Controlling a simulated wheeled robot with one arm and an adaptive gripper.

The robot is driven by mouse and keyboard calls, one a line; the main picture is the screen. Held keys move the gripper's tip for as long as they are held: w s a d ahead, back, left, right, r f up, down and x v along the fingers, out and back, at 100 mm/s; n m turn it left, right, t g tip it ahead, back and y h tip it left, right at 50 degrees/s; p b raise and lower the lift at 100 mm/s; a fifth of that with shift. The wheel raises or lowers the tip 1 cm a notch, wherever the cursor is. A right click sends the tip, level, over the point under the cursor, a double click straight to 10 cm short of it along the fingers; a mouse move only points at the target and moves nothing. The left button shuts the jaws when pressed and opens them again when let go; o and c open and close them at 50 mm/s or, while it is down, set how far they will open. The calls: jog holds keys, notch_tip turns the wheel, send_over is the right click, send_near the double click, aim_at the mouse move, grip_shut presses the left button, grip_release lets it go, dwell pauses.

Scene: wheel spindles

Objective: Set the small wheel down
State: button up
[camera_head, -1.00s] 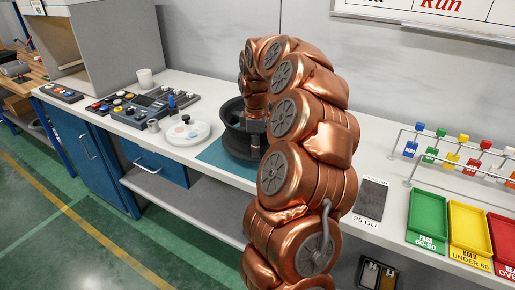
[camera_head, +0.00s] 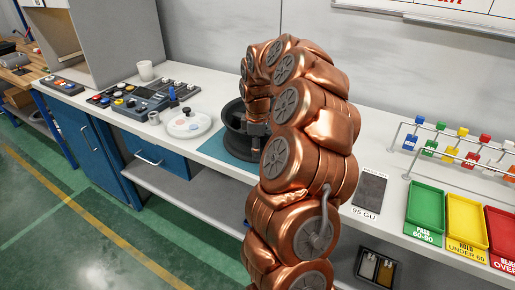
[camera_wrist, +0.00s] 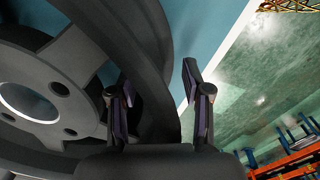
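The small wheel (camera_head: 235,142) is black and stands on the teal mat (camera_head: 212,146), partly hidden behind my copper-coloured arm. In the wrist view the wheel (camera_wrist: 90,45) fills the left side, with its spokes, bolt holes and pale centre hole showing. My gripper (camera_wrist: 157,76) has its two fingers apart, one over the inner side of the rim and one outside it. The rim wall lies between them, and a strip of teal shows between the rim and the outer finger. Any contact at the inner finger is unclear. In the head view the gripper is mostly hidden by my arm.
A round white dish (camera_head: 189,126) and a control box (camera_head: 146,103) are left of the mat. A dark grey plate (camera_head: 370,189) and green (camera_head: 425,214), yellow (camera_head: 466,223) and red trays are to the right. A rack (camera_head: 455,150) with coloured tags stands behind them.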

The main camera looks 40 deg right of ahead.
jog(key=shift+o, duration=0.3)
jog(key=shift+r, duration=0.1)
jog(key=r+b, duration=0.1)
jog(key=r, duration=0.5)
jog(key=r+b, duration=0.1)
jog(key=r, duration=0.5)
jog(key=shift+s+a, duration=0.1)
jog(key=shift+a, duration=0.1)
